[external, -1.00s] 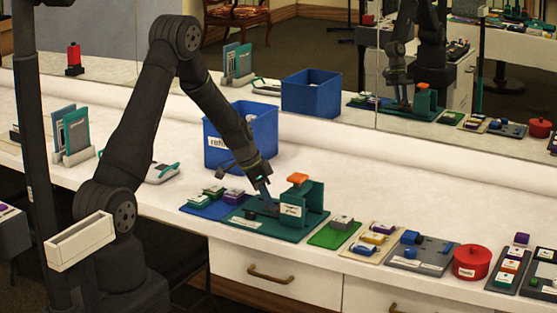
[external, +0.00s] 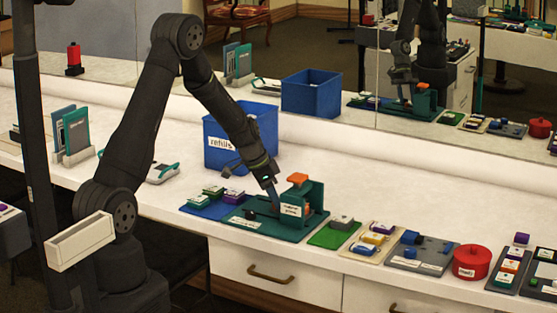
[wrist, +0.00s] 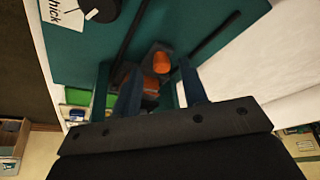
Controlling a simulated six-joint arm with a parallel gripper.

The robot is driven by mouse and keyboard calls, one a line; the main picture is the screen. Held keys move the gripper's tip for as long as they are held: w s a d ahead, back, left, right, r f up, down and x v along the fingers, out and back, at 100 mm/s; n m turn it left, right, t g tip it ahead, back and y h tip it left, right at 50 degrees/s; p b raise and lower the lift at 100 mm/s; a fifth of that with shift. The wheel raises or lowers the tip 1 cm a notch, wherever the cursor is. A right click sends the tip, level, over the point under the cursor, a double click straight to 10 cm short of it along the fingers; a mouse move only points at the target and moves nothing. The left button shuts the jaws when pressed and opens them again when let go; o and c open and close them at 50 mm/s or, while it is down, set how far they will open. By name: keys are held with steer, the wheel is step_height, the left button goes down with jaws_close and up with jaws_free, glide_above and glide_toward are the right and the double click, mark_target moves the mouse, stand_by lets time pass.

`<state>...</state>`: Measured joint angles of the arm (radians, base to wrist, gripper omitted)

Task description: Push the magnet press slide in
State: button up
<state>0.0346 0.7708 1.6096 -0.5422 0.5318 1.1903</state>
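The teal magnet press (external: 314,196) stands on its base plate in the middle of the counter, with an orange block (external: 297,179) on top and a white label in front. A bit of orange (external: 307,210) shows beside the label. My gripper (external: 276,205) points down at the left side of the press, low over the base. In the wrist view its two fingers (wrist: 160,80) are apart, with a grey part bearing an orange spot (wrist: 161,62) just beyond and between them. The slide is mostly hidden by the fingers; I cannot tell whether they touch it.
A black knob (external: 250,214) sits on the base's left end. A blue bin (external: 238,138) stands behind my gripper. A blue tray (external: 209,206) of blocks is left of the press, a green mat (external: 332,234) right. A mirror lines the back.

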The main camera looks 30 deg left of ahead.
steer(key=v, duration=1.6)
steer(key=shift+r, duration=0.25)
steer(key=x, duration=1.7)
steer(key=shift+f, duration=0.2)
